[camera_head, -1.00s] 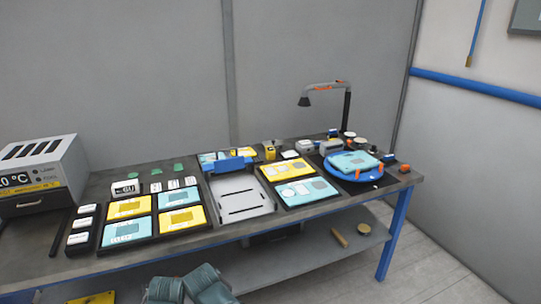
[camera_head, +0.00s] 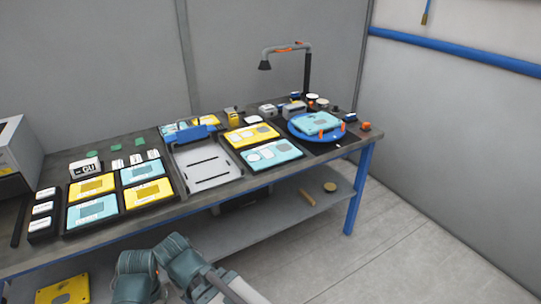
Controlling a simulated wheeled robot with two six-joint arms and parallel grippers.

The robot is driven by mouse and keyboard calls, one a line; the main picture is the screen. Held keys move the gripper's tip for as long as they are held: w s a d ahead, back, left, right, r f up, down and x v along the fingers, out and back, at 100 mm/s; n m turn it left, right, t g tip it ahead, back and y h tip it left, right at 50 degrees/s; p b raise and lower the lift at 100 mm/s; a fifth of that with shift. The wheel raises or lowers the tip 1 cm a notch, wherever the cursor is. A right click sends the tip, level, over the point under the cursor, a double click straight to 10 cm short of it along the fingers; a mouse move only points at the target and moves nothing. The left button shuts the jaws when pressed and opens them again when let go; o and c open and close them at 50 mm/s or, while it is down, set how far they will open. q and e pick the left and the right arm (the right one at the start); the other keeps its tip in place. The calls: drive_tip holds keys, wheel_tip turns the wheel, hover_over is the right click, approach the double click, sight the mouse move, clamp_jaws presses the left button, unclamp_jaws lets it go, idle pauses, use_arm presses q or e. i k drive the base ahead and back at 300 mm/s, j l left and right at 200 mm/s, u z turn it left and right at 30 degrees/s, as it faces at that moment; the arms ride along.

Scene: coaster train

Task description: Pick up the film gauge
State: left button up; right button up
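I cannot tell for certain which thing is the film gauge. A small upright yellow device (camera_head: 233,117) with a dark top stands at the back of the bench, behind the yellow and teal panels. A grey boxy device (camera_head: 294,109) stands farther right, beside the blue turntable. Both are small in this view, and no label on them can be read. Parts of my arms show at the bottom of the view, below the bench's front edge. Neither gripper's fingers can be seen.
A blue turntable (camera_head: 298,132) carries a teal plate (camera_head: 317,122) with orange clamps. A grey fixture tray (camera_head: 208,169) lies mid-bench, with panel trays on both sides. A lamp (camera_head: 308,75) rises at the back right. A lower shelf (camera_head: 260,207) runs under the bench.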

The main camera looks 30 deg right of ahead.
sight(233, 118)
drive_tip(key=i+l+z, duration=0.2)
drive_tip(key=l, duration=0.35)
drive_tip(key=i+l+z, duration=0.2)
drive_tip(key=l, duration=0.3)
drive_tip(key=i+l+z, duration=0.2)
drive_tip(key=l, duration=0.3)
drive_tip(key=i+l+z, duration=0.15)
drive_tip(key=i+l, duration=0.2)
drive_tip(key=i+l+z, duration=0.2)
drive_tip(key=l, duration=0.3)
drive_tip(key=i, duration=0.1)
